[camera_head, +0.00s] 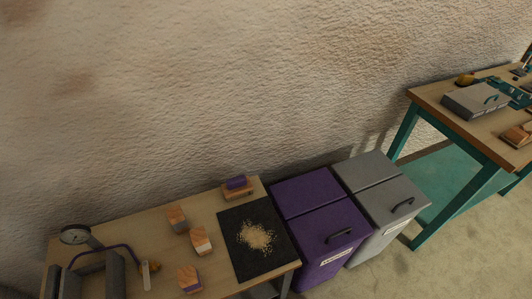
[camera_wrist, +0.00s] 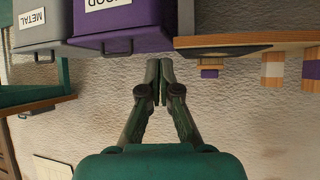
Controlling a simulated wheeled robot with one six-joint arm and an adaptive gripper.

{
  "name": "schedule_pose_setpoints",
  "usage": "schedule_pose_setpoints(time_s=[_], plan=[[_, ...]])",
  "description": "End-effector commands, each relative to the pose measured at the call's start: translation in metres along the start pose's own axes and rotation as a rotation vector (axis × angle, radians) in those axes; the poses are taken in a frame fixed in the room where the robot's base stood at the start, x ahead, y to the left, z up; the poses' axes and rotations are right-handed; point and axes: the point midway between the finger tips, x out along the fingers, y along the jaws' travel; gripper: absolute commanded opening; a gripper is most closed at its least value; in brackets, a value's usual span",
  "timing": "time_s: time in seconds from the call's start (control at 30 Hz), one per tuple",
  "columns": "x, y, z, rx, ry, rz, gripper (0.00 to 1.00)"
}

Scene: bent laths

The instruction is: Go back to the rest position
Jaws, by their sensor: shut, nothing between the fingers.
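My gripper (camera_wrist: 159,82) shows in the wrist view, where the picture is upside down. Its two dark fingers meet at the tips, and it is shut and empty. Nothing touches the fingertips; the pale rough wall lies behind them. My gripper is not seen in the head view. The wooden bench (camera_head: 125,222) stands at the bottom of the head view. On it lies a black mat (camera_head: 231,220) with a pile of shavings (camera_head: 256,236). Several wooden blocks (camera_head: 201,240) lie left of the mat.
A purple bin (camera_head: 308,197) and a grey bin (camera_head: 367,172) stand right of the bench. A teal-legged table (camera_head: 437,101) with a grey case (camera_head: 476,101) stands farther right. A dial tool (camera_head: 76,234) is at the bench's left end. Open floor (camera_head: 470,245) lies at lower right.

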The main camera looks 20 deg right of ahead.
Motion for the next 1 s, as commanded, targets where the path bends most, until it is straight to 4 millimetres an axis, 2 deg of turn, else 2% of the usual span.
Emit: schedule_pose_setpoints(time_s=[0.03, 0.17, 0.3, 0.4, 0.5, 0.67, 1.0], plan=[[-0.021, -0.004, -0.005, -0.018, 0.016, -0.004, 0.00], [-0.069, -0.008, -0.031, -0.044, 0.093, -0.014, 0.00], [-0.117, -0.015, -0.068, -0.069, 0.192, -0.066, 0.00], [-0.145, -0.020, -0.092, -0.080, 0.255, -0.116, 0.00], [-0.165, -0.025, -0.110, -0.085, 0.299, -0.160, 0.00], [-0.178, -0.029, -0.123, -0.087, 0.330, -0.195, 0.00], [-0.178, -0.029, -0.123, -0.087, 0.330, -0.195, 0.00]])
